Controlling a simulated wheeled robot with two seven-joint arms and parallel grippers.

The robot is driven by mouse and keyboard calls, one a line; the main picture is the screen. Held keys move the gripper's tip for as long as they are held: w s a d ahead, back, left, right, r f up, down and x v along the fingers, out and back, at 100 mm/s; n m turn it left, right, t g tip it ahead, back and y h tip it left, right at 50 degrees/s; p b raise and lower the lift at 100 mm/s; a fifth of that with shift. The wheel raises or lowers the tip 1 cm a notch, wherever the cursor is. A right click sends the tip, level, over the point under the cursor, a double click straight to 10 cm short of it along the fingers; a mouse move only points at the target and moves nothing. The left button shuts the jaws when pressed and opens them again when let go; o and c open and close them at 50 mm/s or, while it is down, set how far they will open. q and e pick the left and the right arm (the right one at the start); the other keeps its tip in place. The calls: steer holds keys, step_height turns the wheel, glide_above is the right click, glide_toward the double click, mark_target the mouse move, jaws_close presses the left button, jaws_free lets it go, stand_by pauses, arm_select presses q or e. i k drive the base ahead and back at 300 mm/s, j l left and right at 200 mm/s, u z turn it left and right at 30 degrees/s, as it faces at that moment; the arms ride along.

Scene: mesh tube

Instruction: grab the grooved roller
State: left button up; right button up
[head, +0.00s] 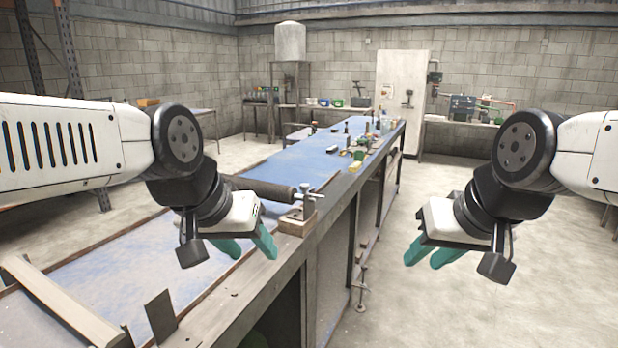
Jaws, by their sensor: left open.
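A long dark roller (262,188) lies across the blue-topped workbench, its right end at a wooden block with a metal clamp. It may be the grooved roller; grooves cannot be made out at this size. My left gripper (249,252), with teal fingers, is open and empty over the bench, in front of the roller in the picture. My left arm hides the roller's left part. My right gripper (422,263) has its teal fingers apart and empty, over the floor right of the bench.
The wooden block (296,222) sits on the right edge of the blue workbench (150,258). Several small items crowd its far end. A wooden bar (55,303) lies at the near left. A white cabinet (401,95) stands at the back. The floor on the right is clear.

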mark_target(276, 192)
steer(key=u, duration=0.95)
steer(key=i+l+u, duration=0.15)
steer(key=u, duration=0.25)
steer(key=l+u, duration=0.4)
steer(key=i+l+u, duration=0.15)
steer(key=u, duration=0.2)
steer(key=l+u, duration=0.5)
steer(key=l, duration=0.5)
steer(key=k+l+u, duration=0.1)
steer(key=l, duration=0.45)
steer(key=k+l+u, duration=0.15)
steer(key=l, duration=0.45)
steer(key=i, duration=0.05)
